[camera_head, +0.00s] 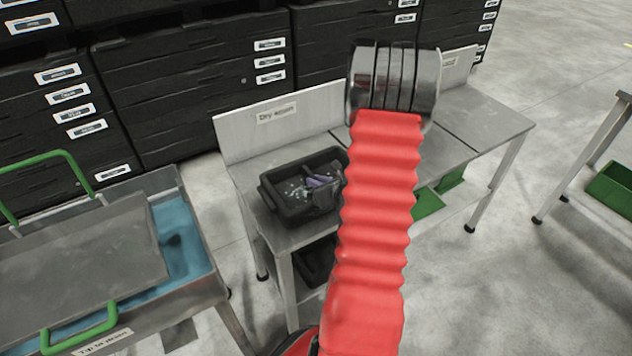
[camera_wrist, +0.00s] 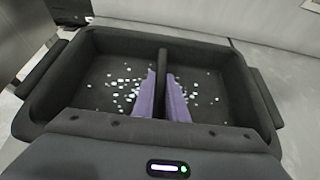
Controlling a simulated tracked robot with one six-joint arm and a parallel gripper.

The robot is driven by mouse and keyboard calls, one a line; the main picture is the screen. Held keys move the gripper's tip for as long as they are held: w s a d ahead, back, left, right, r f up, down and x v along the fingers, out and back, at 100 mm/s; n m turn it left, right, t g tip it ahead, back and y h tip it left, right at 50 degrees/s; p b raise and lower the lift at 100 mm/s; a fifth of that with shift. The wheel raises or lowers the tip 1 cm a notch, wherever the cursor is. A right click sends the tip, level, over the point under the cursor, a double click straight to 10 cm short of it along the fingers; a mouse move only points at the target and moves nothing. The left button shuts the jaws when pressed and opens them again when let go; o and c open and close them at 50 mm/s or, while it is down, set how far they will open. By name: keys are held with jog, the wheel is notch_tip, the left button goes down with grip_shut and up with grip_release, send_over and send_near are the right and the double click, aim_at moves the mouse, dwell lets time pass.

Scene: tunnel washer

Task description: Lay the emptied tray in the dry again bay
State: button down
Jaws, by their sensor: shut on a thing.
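The black tray (camera_head: 272,196) sits in the left bay of the steel bench, in front of the upright panel with the label "Dry again" (camera_head: 276,114), which is partly hard to read. In the wrist view the tray (camera_wrist: 50,85) fills most of the picture, with a handle on each side and small pale specks on its floor. My gripper (camera_wrist: 163,98) has its purple fingers down inside the tray, shut on its thin central divider (camera_wrist: 163,62). In the head view my gripper (camera_head: 322,182) is partly hidden by my red arm. The tray looks level and appears to touch the bench top.
A steel basin (camera_head: 218,290) with blue water and green handles (camera_head: 80,332) stands at the left. Black drawer cabinets (camera_head: 190,70) line the back. Green bins (camera_head: 427,203) show below the bench. The bench's right part (camera_head: 480,115) is clear.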

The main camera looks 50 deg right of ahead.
jog(key=shift+f, duration=0.1)
jog(key=c, duration=1.8)
grip_release()
jog(key=shift+o, duration=0.2)
jog(key=shift+s+r, duration=0.1)
jog(key=shift+r, duration=0.1)
jog(key=v, duration=1.1)
jog(key=shift+s, duration=0.4)
jog(key=shift+a+r, duration=0.15)
